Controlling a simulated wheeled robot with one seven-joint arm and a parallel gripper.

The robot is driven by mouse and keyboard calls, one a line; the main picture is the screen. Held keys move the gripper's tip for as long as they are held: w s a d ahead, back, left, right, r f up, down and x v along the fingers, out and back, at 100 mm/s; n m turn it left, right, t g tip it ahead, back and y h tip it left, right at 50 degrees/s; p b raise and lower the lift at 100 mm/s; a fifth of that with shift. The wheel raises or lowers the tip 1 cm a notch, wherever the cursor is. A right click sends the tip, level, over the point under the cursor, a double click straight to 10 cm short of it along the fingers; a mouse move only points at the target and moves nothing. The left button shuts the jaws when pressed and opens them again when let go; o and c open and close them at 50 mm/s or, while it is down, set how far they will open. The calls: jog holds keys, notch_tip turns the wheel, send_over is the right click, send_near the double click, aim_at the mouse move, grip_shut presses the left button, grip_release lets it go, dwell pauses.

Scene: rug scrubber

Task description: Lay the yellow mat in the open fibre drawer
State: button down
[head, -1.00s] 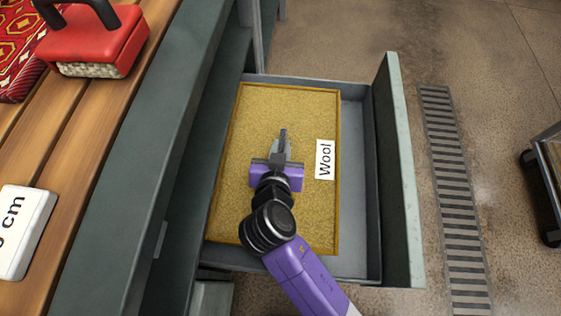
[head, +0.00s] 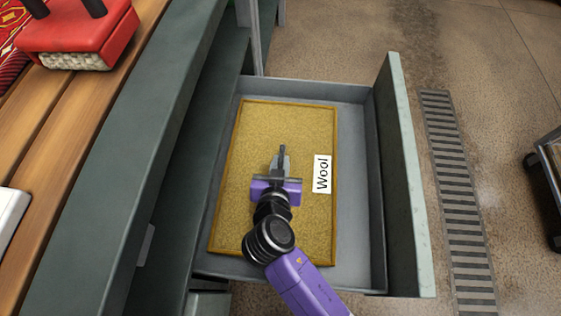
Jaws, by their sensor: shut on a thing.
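The fingertips hide the exact grip. I cannot tell whether the mat rests on the drawer floor or hangs just above it.
The drawer's front panel (head: 403,175) stands at the right. A bench with a wooden slat top (head: 60,130) is at the left, with a red scrubber brush (head: 80,35) and a white block (head: 8,215). A floor grate (head: 455,190) lies beyond the drawer.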

jog(key=shift+f, duration=0.25)
jog(key=c, duration=1.4)
grip_release()
jog(key=shift+r+p, duration=0.4)
jog(key=shift+r, duration=0.2)
jog(key=p+v, duration=0.3)
jog(key=v, duration=0.9)
jog(key=shift+f, duration=0.1)
